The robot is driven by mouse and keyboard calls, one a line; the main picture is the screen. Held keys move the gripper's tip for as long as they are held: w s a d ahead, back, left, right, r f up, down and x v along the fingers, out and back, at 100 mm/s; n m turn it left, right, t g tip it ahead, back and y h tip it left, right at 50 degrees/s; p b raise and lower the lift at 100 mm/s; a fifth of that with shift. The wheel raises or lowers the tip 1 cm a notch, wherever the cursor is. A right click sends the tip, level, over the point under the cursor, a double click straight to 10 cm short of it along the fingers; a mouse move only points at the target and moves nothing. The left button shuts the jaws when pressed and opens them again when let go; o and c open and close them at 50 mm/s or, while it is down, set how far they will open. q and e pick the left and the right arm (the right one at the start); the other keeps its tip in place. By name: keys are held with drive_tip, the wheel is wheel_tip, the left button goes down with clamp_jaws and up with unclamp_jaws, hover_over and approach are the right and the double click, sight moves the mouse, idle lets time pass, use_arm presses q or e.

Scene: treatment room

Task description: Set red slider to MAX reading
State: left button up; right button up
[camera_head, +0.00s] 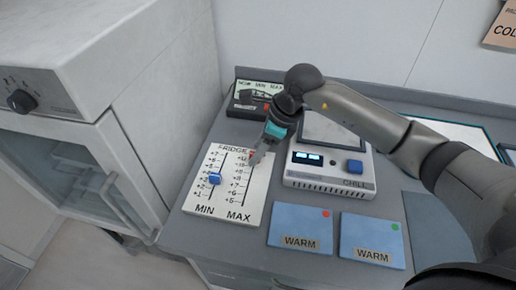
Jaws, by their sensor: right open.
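The white slider panel (262,188) lies on the grey counter, lettered FRIDGE at its far end and MIN and MAX at its near end. It has two slots with number scales. A blue slider (215,178) sits partway along the left slot, above MIN. The red slider (251,154) shows as a small red patch near the far end of the right slot, partly hidden by my gripper. My right gripper (256,160) is open, pointing down at the right slot beside the red patch. I cannot tell whether it touches the slider. My left gripper is out of view.
A white CHILL device (328,183) with a blue button (355,166) stands just right of the panel. A dark-framed box (243,105) is behind it. Two blue WARM cards (300,222) (372,236) lie in front. A white fridge (110,190) stands left.

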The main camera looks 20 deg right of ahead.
drive_tip(key=p+v, duration=0.1)
drive_tip(key=v, duration=1.4)
drive_tip(key=shift+r, duration=0.1)
